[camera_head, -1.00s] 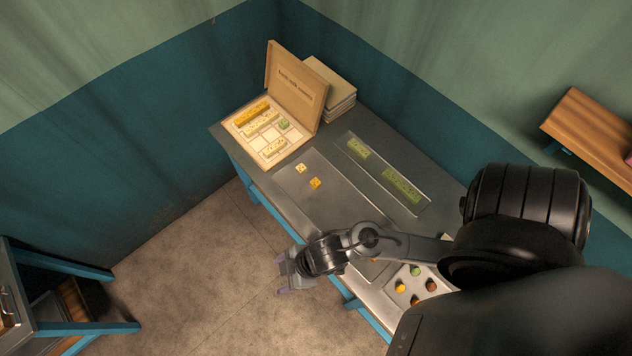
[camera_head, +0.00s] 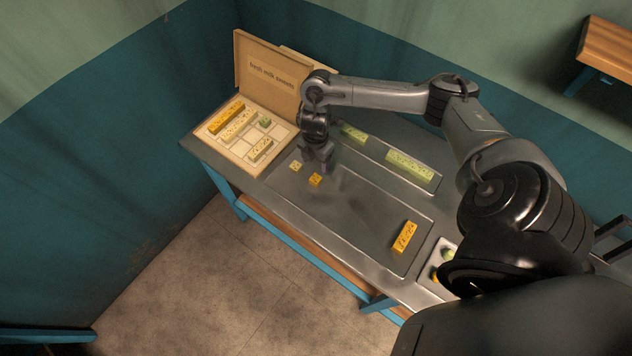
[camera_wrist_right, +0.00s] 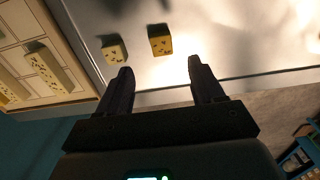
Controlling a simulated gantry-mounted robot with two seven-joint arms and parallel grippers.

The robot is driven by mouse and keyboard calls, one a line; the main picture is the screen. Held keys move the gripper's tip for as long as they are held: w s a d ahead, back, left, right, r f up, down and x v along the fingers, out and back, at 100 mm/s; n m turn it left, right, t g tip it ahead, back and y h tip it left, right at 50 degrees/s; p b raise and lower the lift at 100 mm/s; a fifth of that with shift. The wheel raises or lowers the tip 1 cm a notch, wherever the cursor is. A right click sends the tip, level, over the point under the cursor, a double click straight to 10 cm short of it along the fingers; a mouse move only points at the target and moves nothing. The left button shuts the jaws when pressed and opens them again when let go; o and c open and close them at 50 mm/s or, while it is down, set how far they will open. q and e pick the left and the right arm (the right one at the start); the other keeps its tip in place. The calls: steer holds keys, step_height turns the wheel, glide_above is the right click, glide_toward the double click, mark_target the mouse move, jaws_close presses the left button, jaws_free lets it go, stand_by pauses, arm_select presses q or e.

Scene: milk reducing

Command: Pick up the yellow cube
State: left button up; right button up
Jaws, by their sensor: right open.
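Two small cubes sit apart on the near metal tray (camera_head: 350,215). One is pale yellow (camera_head: 295,166), nearer the box; the other is a deeper orange-yellow (camera_head: 315,180). In the right wrist view the pale cube (camera_wrist_right: 114,52) is at left and the deeper yellow cube (camera_wrist_right: 160,42) lies beyond the gap between the fingertips. My right gripper (camera_head: 318,166) hangs above the tray beside the cubes, fingers down. In its wrist view the fingers (camera_wrist_right: 159,70) are open with nothing between them. My left gripper is not in view.
An open cardboard box (camera_head: 203,134) with sweet bars and a green cube (camera_head: 264,121) stands at left, its lid upright near the gripper. A far tray (camera_head: 432,187) holds green bars (camera_head: 409,163). An orange bar (camera_head: 404,236) lies at the near tray's right end.

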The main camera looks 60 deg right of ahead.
glide_above(317, 177)
steer(key=f, duration=0.5)
steer(key=shift+w+a, duration=0.2)
steer(key=shift+s+d+f, duration=0.15)
steer(key=shift+f, duration=2.3)
steer(key=shift+c, duration=0.5)
steer(key=shift+c, duration=1.1)
steer(key=c, duration=0.8)
steer(key=shift+r, duration=0.1)
